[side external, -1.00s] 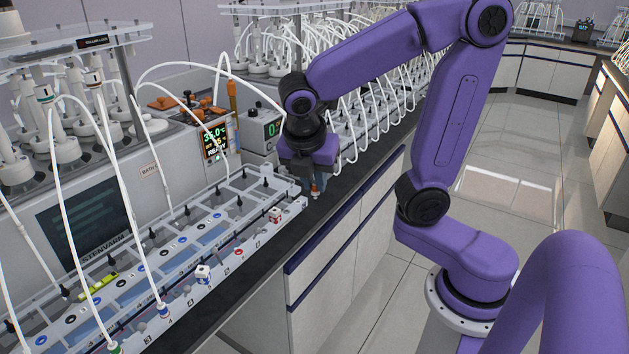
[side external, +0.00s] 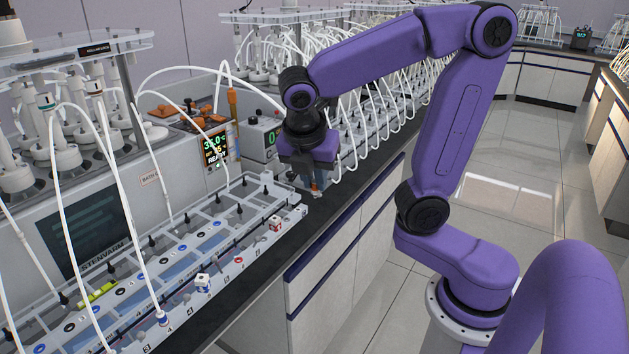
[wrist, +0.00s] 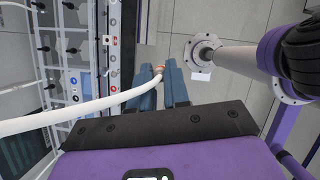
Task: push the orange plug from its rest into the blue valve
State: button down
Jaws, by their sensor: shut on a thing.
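My gripper (side external: 316,190) hangs beyond the right end of the rack, over the dark bench edge. Its blue fingers (wrist: 161,82) are shut on the orange plug (wrist: 158,69), which sits at their tips with a white hose (wrist: 75,115) running from it to the left. In the side view the plug is a small orange spot below the fingers, mostly hidden. A white block with blue marks (side external: 203,283), probably the blue valve, stands on the rack's front rail, well to the left of my gripper. I cannot pick it out surely in the wrist view.
A white block with red marks (side external: 276,224) stands on the same rail, nearer my gripper. The clear rack (side external: 245,247) holds several black taps and coloured ports. White hoses arch over it. A control box with a lit display (side external: 215,147) stands behind.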

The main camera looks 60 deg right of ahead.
jog(key=w+a, duration=0.7)
jog(key=a, duration=0.2)
jog(key=w+a, duration=0.7)
jog(key=a, duration=0.3)
jog(key=shift+a, duration=0.25)
dwell(1.2)
jog(key=shift+f, duration=0.15)
jog(key=shift+f, duration=5.9)
jog(key=shift+f, duration=0.45)
